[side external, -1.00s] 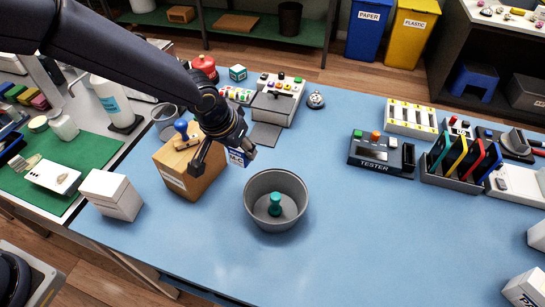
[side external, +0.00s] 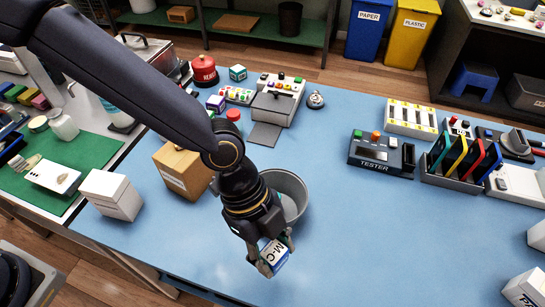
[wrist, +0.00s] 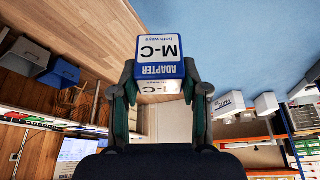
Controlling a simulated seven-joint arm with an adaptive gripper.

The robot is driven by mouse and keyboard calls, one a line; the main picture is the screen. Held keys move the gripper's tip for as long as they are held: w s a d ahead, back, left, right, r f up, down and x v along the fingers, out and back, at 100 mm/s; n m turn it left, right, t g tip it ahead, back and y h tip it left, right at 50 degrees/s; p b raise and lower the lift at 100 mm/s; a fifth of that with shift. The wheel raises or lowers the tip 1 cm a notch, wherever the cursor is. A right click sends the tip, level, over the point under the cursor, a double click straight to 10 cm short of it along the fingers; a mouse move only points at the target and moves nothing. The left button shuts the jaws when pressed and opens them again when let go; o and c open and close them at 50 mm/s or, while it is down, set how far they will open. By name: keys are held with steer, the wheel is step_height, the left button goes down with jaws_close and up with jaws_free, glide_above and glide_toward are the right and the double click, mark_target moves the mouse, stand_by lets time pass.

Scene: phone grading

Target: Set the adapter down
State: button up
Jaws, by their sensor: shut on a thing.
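The adapter (side external: 274,254) is a small white and blue box marked "M-C". My gripper (side external: 271,262) is shut on it, in front of the grey bowl and toward the near edge of the blue table. In the wrist view the adapter (wrist: 160,62) sits between the two fingertips of my gripper (wrist: 160,88), with its "ADAPTER M-C" label showing upside down. I cannot tell whether the adapter touches the table.
A grey round bowl (side external: 297,189) stands just behind my gripper, partly hidden by my arm. A cardboard box (side external: 183,168) and a white box (side external: 112,195) stand to the left. The tester (side external: 380,155) is at the right back.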

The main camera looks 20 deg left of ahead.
steer(key=w+d+f, duration=0.8)
steer(key=d, duration=0.1)
steer(key=shift+f, duration=0.4)
steer(key=shift+d+f, duration=0.15)
steer(key=shift+f, duration=0.15)
steer(key=shift+w+f, duration=0.1)
steer(key=shift+f, duration=1.4)
steer(key=o, duration=1)
steer(key=shift+f, duration=0.1)
steer(key=shift+o, duration=0.2)
